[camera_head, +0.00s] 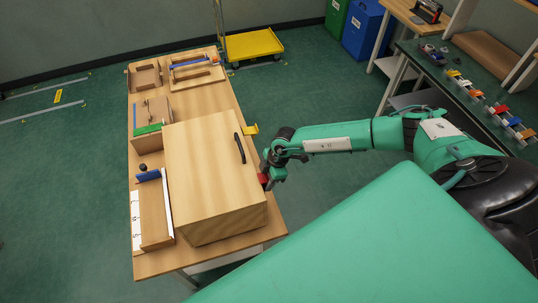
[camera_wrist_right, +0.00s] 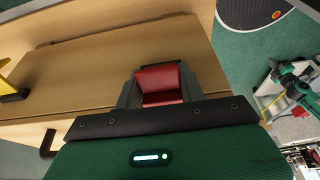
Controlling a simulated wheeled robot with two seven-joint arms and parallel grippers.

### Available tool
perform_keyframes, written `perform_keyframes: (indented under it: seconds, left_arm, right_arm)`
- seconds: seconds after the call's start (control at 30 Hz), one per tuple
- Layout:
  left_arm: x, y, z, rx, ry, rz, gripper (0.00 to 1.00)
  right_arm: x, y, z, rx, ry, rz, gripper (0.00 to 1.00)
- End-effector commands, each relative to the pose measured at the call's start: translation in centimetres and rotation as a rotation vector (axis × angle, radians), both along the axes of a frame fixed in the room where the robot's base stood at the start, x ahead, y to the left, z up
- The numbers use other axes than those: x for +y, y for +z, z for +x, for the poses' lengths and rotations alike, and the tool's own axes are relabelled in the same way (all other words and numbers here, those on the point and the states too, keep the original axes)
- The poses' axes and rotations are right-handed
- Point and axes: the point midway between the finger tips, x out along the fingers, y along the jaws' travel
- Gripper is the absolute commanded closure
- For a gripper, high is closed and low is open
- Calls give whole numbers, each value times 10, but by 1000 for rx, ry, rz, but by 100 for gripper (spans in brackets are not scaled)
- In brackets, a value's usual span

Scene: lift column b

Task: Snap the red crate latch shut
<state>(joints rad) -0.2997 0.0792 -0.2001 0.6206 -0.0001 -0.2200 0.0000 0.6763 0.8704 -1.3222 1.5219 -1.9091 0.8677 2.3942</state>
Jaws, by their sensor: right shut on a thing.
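The large wooden crate (camera_head: 205,165) stands on the wooden table, its lid down, with a black handle (camera_head: 240,148) on it. The red latch (camera_head: 263,179) is at the crate's right side in the head view. My right gripper (camera_head: 266,175) is shut on it, and the fingers hide part of it. In the right wrist view the red latch (camera_wrist_right: 160,84) sits between the fingers, in front of the crate's wood wall. I cannot tell whether the latch is fastened. A yellow latch (camera_head: 250,130) sticks out farther along the same side. My left gripper is not in view.
The table (camera_head: 146,264) also holds a cardboard-coloured tray with a blue piece (camera_head: 149,175), a box with a green piece (camera_head: 148,129), and wooden trays at the back. A yellow cart (camera_head: 254,44) stands behind. Green floor lies open right of the table.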

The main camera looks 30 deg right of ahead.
Motion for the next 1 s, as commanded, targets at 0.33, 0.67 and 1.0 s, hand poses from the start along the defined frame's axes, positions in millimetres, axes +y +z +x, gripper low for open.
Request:
perform_keyframes:
  seconds: [0.33, 0.67, 1.0]
  left_arm:
    - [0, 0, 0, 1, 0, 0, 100]
    - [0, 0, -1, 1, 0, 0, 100]
    - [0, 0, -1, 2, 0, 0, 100]
  right_arm:
    - [4, 1, 1, 22, 0, -92, 83]
    - [5, 1, 1, 25, 0, -100, 83]
    - [5, 1, 1, 25, 0, -99, 38]
